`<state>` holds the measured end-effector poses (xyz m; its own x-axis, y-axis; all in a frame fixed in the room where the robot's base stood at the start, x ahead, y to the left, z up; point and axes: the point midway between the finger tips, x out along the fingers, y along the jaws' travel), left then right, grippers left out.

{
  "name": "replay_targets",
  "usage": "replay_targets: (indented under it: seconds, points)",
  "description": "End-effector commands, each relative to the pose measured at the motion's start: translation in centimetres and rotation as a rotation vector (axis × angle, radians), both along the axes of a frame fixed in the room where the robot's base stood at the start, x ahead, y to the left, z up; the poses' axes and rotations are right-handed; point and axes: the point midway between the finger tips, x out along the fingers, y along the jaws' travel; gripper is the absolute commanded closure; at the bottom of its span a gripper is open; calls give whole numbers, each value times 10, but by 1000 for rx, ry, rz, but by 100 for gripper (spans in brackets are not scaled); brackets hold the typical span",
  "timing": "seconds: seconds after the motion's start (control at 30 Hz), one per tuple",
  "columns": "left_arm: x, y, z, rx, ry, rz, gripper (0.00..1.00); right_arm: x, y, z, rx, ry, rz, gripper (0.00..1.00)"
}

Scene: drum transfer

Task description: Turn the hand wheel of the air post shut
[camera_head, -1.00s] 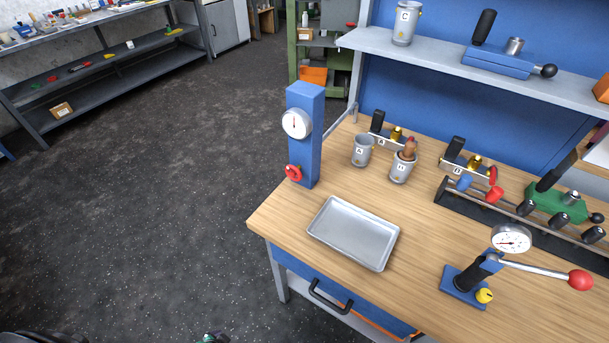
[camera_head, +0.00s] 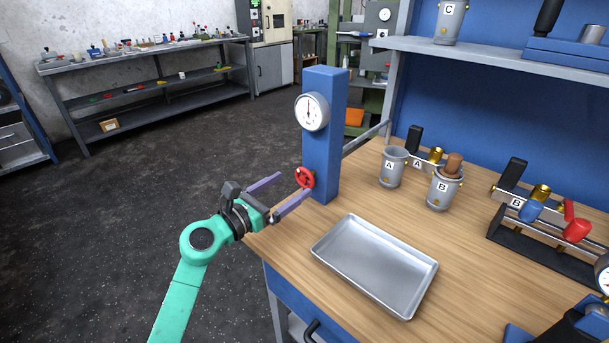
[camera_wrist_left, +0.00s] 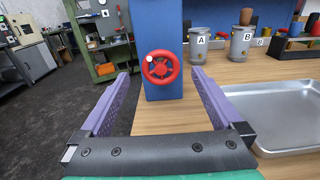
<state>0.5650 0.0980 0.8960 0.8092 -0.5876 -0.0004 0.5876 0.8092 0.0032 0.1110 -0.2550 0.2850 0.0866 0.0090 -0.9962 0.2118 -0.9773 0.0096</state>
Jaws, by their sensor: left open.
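The blue air post (camera_head: 323,140) stands upright at the left corner of the wooden bench. A round white gauge (camera_head: 311,111) is on its upper part. The red hand wheel (camera_head: 305,178) is low on the same face. In the left wrist view the wheel (camera_wrist_left: 161,68) shows whole, with a pale knob on its rim. My left gripper (camera_head: 289,191) is in front of the wheel, open, its purple fingers pointing at the post. In the left wrist view the wheel lies between and beyond the two fingers, with nothing held. My right gripper does not show.
A metal tray (camera_head: 375,265) lies on the bench right of my left gripper. Cup A (camera_head: 393,167) and cup B (camera_head: 443,188), which holds a brown object, stand behind it. A grey shelf (camera_head: 480,52) hangs above the bench. Open floor lies left of the post.

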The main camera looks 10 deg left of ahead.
Motion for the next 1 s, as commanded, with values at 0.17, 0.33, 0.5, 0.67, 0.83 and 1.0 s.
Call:
replay_targets:
  seconds: [0.17,0.33,0.5,0.67,0.83,1.0]
  points:
    - [35,-26,1,-6,1,-1,0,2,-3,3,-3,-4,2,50]
    - [49,-36,0,-3,1,-1,0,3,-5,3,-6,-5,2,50]
    - [50,-37,-1,-2,1,-1,0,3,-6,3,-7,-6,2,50]
    - [50,-37,-1,-2,2,0,34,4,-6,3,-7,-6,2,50]
    - [50,-37,-1,-2,2,0,83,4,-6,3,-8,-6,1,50]
    - [50,-36,-2,8,-6,0,83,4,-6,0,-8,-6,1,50]
